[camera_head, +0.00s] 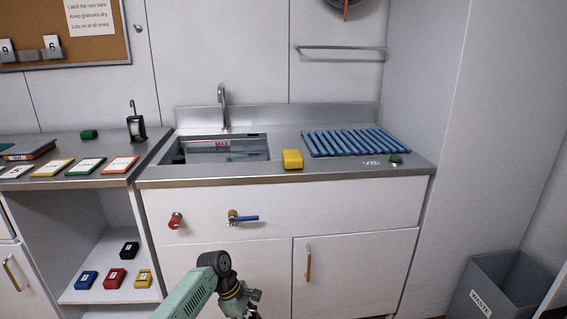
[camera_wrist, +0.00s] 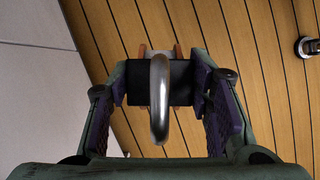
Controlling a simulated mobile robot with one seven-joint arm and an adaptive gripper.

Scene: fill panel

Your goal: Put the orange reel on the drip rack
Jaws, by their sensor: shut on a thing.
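In the wrist view my gripper (camera_wrist: 160,88) is shut on the orange reel (camera_wrist: 180,86), which shows a dark body, orange edges and a curved metal hook. The hook points toward the camera between the fingers. In the head view my gripper (camera_head: 242,304) is low in front of the white cabinet, at the bottom edge; the reel cannot be made out there. The drip rack (camera_head: 348,142), with blue slats, lies on the counter right of the sink, above and to the right of my gripper. Nothing lies on its slats.
A yellow block (camera_head: 292,159) sits between the sink (camera_head: 222,150) and the rack. A green button (camera_head: 396,159) is at the counter's right front. A red knob (camera_head: 175,220) and blue-handled valve (camera_head: 243,217) stick out from the cabinet front. A waste bin (camera_head: 495,285) stands at right.

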